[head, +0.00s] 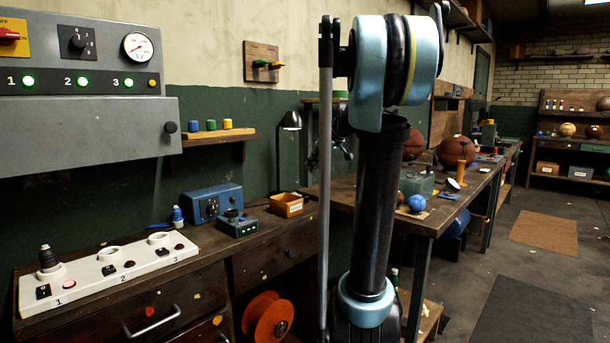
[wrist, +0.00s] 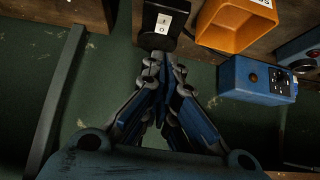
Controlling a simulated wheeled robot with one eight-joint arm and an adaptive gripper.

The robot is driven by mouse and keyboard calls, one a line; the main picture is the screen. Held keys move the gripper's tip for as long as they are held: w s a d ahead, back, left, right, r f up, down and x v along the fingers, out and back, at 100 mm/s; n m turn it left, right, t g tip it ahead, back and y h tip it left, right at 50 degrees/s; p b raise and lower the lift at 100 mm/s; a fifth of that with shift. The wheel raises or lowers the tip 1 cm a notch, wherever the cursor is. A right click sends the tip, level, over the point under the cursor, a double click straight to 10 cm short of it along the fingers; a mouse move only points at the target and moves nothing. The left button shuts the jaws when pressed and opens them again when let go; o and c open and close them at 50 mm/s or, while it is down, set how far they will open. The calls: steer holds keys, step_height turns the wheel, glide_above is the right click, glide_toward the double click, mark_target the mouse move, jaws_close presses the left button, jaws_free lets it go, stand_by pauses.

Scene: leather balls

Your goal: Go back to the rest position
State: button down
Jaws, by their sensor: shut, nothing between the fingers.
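My gripper (wrist: 166,76) is seen in the wrist view with its fingers drawn together and nothing between them. A white panel (head: 122,281) with numbered places 1, 2 and 3 lies on the left bench; a black plug-like piece (head: 48,258) stands at place 1.
Grey control box (head: 85,135) on the wall shows three green lights. A long bench (head: 440,215) with balls is behind my arm. Floor (head: 485,260) at right is open.

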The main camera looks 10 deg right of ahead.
steer(key=s+f+m+g+h, duration=0.1)
steer(key=s+f+m, duration=0.1)
steer(key=s+f, duration=0.7)
steer(key=s+d+f+m+g+h, duration=0.1)
steer(key=s+f+m+h, duration=0.1)
steer(key=s+f, duration=0.7)
steer(key=s+f+m+g+h, duration=0.2)
steer(key=s+f, duration=0.7)
steer(key=s, duration=1.1)
steer(key=shift+s+d+f+m, duration=0.15)
steer(key=shift+d+m, duration=0.2)
steer(key=shift+m, duration=0.55)
